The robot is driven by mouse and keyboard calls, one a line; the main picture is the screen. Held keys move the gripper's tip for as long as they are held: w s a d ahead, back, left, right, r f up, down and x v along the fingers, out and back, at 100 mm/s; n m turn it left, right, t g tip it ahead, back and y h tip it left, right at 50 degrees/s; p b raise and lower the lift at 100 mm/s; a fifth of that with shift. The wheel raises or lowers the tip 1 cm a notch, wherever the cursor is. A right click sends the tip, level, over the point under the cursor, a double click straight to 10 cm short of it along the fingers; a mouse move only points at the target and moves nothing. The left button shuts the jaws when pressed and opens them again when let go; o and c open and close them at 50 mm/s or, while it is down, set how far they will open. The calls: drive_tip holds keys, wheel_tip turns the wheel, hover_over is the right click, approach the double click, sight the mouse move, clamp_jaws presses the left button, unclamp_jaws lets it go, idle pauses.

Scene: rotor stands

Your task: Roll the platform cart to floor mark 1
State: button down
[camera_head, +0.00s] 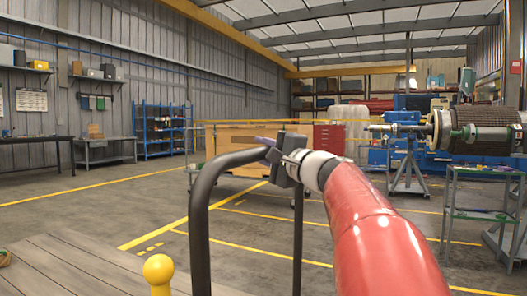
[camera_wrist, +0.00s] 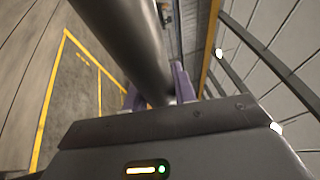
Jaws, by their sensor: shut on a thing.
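The platform cart's dark tubular handle (camera_head: 201,235) stands upright in the middle of the head view. A planked deck (camera_head: 75,268), apparently the cart's, shows at the lower left. My gripper (camera_head: 267,142) is at the handle's top bar, at the end of my red arm. In the wrist view my gripper (camera_wrist: 156,93) has its purple fingers on both sides of the dark tube (camera_wrist: 125,40), shut on it. Yellow floor lines (camera_head: 185,222) with short yellow dashes lie beyond the handle. I cannot tell which is floor mark 1. The cart's wheels are out of view.
A yellow round-topped post (camera_head: 158,270) stands by the deck. A green-framed stand (camera_head: 480,215) is on the right, near a large rotor (camera_head: 478,130). A workbench (camera_head: 105,150) and blue shelves (camera_head: 163,130) line the left wall. Open floor lies at left centre.

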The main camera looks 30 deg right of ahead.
drive_tip(key=shift+w+a, duration=0.1)
drive_tip(key=w+a+p, duration=0.1)
drive_tip(key=w+a, duration=0.8)
drive_tip(key=w, duration=0.2)
drive_tip(key=w+a+p, duration=0.1)
drive_tip(key=w+a, duration=0.8)
drive_tip(key=w, duration=0.3)
drive_tip(key=shift+w+a, duration=0.15)
drive_tip(key=shift+w, duration=0.1)
drive_tip(key=shift+f, duration=0.1)
drive_tip(key=c, duration=1.2)
unclamp_jaws()
drive_tip(key=shift+c, duration=0.2)
drive_tip(key=shift+o, duration=0.6)
drive_tip(key=shift+s, duration=0.1)
